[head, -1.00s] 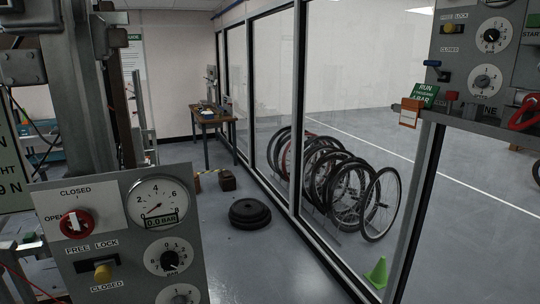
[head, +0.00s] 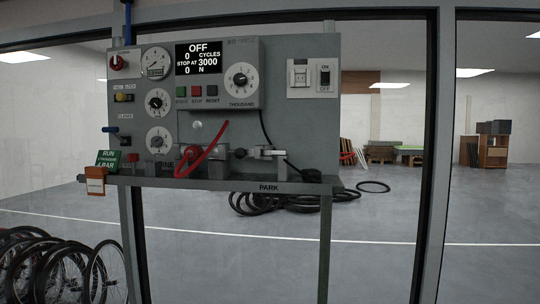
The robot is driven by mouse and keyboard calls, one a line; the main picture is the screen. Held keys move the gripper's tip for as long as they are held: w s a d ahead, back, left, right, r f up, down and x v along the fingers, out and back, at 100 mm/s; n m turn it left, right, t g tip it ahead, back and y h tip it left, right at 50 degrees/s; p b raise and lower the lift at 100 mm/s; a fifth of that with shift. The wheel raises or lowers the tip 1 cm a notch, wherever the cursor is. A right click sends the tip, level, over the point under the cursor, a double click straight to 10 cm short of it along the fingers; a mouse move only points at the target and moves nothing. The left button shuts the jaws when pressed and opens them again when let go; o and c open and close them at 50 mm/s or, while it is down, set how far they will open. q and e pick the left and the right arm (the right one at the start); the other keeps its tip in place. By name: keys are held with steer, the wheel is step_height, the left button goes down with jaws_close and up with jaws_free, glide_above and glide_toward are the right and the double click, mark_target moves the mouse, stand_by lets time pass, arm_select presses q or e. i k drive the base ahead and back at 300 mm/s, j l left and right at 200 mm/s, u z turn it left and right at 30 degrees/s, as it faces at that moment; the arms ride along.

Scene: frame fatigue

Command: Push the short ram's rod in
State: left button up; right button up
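A grey control panel (head: 290,125) stands upright in front of the glass, with a narrow shelf (head: 230,184) along its bottom. Small metal fittings (head: 263,153) sit low at the panel's middle and right, with a bar-like piece running sideways. One of these may be the short ram and its rod, but they are too small to tell. A red hose (head: 207,150) curves over a red part at the shelf's left half. Neither of my grippers is in view.
The panel's display (head: 198,56) reads OFF, 0 cycles. A green RUN sign (head: 107,159) and an orange tag (head: 95,182) are at the shelf's left end. Bicycle wheels (head: 62,262) stand lower left. Black tyres (head: 285,203) lie on the floor behind the panel.

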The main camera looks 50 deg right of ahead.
mark_target(240, 153)
steer(key=z, duration=1.55)
